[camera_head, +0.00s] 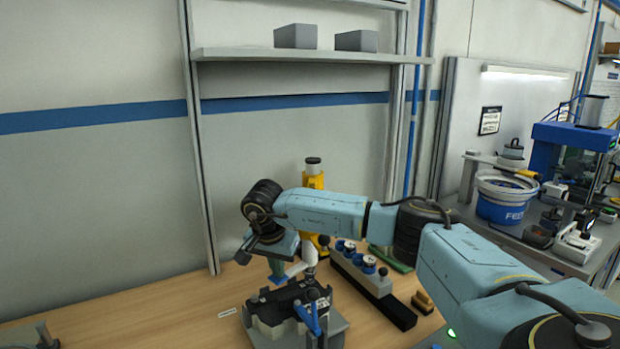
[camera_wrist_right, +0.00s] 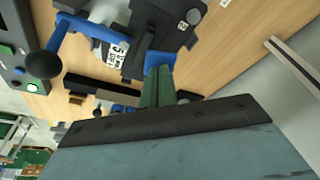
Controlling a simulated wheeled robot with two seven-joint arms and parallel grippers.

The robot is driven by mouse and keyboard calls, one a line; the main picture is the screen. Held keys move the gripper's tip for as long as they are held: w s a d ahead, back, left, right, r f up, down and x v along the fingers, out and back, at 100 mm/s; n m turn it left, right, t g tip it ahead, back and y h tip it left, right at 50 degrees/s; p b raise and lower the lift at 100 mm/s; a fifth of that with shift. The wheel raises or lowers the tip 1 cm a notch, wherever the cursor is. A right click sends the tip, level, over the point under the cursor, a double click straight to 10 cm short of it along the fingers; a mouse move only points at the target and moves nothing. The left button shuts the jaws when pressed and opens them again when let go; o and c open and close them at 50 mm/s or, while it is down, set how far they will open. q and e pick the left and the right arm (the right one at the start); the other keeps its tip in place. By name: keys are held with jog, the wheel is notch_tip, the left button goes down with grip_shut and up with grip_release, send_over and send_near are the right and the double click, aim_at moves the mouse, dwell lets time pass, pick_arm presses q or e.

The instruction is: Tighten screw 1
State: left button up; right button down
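The dark fixture (camera_head: 300,312) stands on the wooden table in the head view, with grey blocks, a black top and a blue lever in front. It also shows at the top of the wrist view (camera_wrist_right: 165,22). My right gripper (camera_head: 277,272) points down just above its back left part. In the right wrist view its green fingers (camera_wrist_right: 158,80) lie close together, with a blue piece at their tips. I cannot tell whether that piece is gripped or touched. A blue lever with a black ball knob (camera_wrist_right: 42,65) is beside them. No screw can be made out. My left gripper is out of view.
A black rail (camera_head: 385,305) with blue-and-white round parts stands right of the fixture. A yellow device (camera_head: 314,180) stands behind my right arm. A small yellow-brown block (camera_head: 422,302) lies at the right. The table left of the fixture is mostly clear.

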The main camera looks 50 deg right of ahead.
jog(key=d+p+v, duration=0.2)
jog(key=p+v, duration=0.5)
jog(key=v, duration=0.1)
jog(key=shift+w+r, duration=0.4)
jog(key=shift+r, duration=0.15)
jog(key=shift+a, duration=0.1)
dwell(0.6)
